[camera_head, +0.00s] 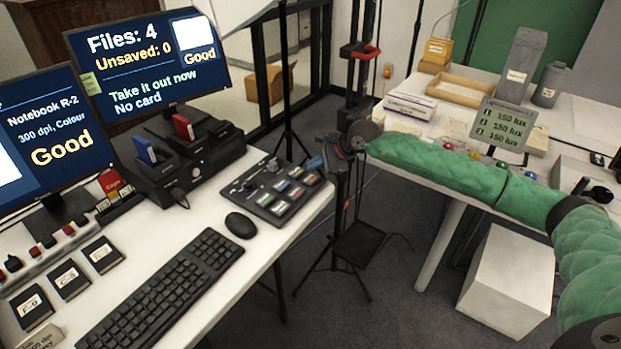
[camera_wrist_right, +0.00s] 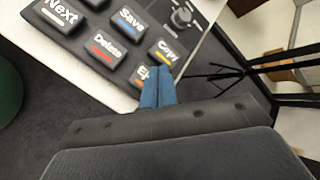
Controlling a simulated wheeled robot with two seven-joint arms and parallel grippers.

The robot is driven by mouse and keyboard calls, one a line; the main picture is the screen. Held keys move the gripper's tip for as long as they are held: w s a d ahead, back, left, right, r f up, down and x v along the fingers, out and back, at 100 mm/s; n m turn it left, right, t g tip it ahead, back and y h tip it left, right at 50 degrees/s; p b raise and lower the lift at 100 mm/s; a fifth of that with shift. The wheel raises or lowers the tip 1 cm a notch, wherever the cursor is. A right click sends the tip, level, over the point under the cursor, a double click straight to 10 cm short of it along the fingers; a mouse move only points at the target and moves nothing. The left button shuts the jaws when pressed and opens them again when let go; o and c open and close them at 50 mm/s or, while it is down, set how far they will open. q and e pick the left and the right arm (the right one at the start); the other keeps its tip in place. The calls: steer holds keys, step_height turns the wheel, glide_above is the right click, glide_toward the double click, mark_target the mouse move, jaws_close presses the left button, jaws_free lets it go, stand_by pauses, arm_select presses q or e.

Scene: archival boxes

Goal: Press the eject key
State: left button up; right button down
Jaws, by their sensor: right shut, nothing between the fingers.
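The black key panel (camera_head: 252,192) sits at the right edge of the white desk, with a knob and several dark keys. In the right wrist view, the eject key (camera_wrist_right: 143,76) shows only "Ej" on its label; my fingers hide the rest. It is the key nearest my gripper, and in the head view it is at the panel's right corner (camera_head: 311,178). My right gripper (camera_head: 316,162) has blue fingertips held together, empty. In the wrist view the fingertips (camera_wrist_right: 157,73) overlap the key's edge; I cannot tell whether they touch it. My left gripper is not in view.
Next to the eject key are the Copy key (camera_wrist_right: 163,52) and the Delete key (camera_wrist_right: 104,46). A mouse (camera_head: 240,225), keyboard (camera_head: 165,290) and card dock (camera_head: 185,165) share the desk. The monitor (camera_head: 150,60) reads "Take it out now" and "No card". A tripod stands beyond the desk.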

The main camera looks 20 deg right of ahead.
mark_target(314, 179)
steer(key=shift+r, duration=1.65)
